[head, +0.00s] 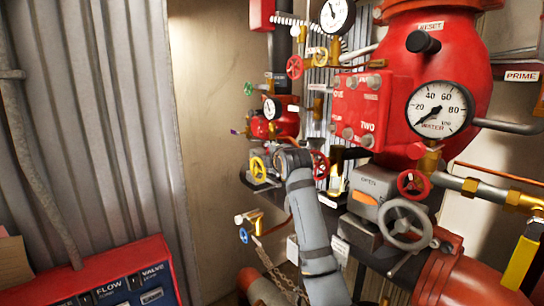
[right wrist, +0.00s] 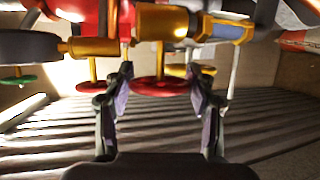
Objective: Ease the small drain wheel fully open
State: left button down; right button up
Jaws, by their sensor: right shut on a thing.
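A small red handwheel (right wrist: 162,88) hangs under a brass valve body (right wrist: 165,22) in the right wrist view, seen nearly edge-on. My right gripper (right wrist: 160,74) is shut on this wheel, one finger at each side of its rim. In the head view my right arm reaches up from the bottom to a small red wheel (head: 320,165) by the lower pipework. The fingers there are mostly hidden by my own wrist. My left gripper is not in view.
A grey handwheel (head: 405,224) and another red wheel (head: 413,183) are to the right. A blue-handled valve (head: 244,235) and chain (head: 270,265) hang below left. A green wheel (right wrist: 18,80) shows in the wrist view.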

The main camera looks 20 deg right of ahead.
jog(key=shift+f, duration=0.1)
jog(key=o, duration=1.2)
